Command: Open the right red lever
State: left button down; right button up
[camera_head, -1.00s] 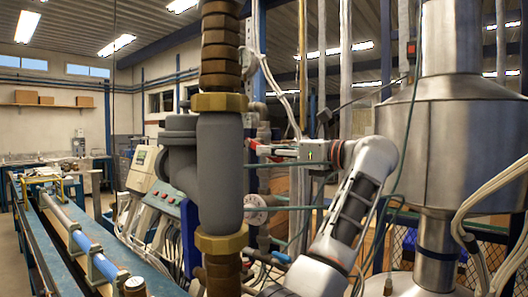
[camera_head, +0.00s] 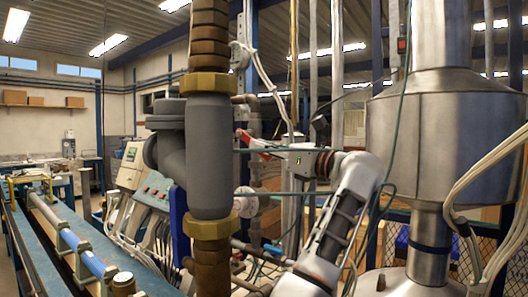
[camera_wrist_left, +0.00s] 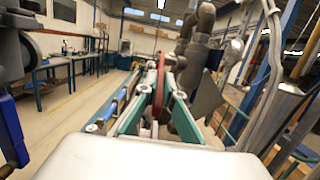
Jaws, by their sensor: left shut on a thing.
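The right red lever (camera_head: 258,143) shows in the middle of the head view, just right of the thick grey pipe, slanting up to the left. My left gripper (camera_head: 272,152) comes to it from the right and is shut on it. In the left wrist view the red lever (camera_wrist_left: 160,75) stands between the two teal-edged fingers of my left gripper (camera_wrist_left: 155,90). The lever's pivot is hard to make out. My right gripper is in neither view.
The thick grey pipe (camera_head: 209,160) with brass collars stands close to the left of the gripper. A large steel vessel (camera_head: 440,125) stands at the right. A blue bench (camera_head: 45,250) runs along the left, with control boxes (camera_head: 152,190) behind the pipe.

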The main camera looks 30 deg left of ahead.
pick_arm(q)
jog(key=shift+a+f+y+b, duration=0.15)
jog(key=shift+f+y+b, duration=0.15)
jog(key=shift+f+y, duration=0.1)
jog(key=shift+r, duration=0.2)
jog(key=c, duration=2.2)
grip_release()
jog(key=shift+o, duration=0.2)
jog(key=v, duration=0.7)
jog(key=shift+d, duration=0.25)
jog(key=shift+f, duration=0.1)
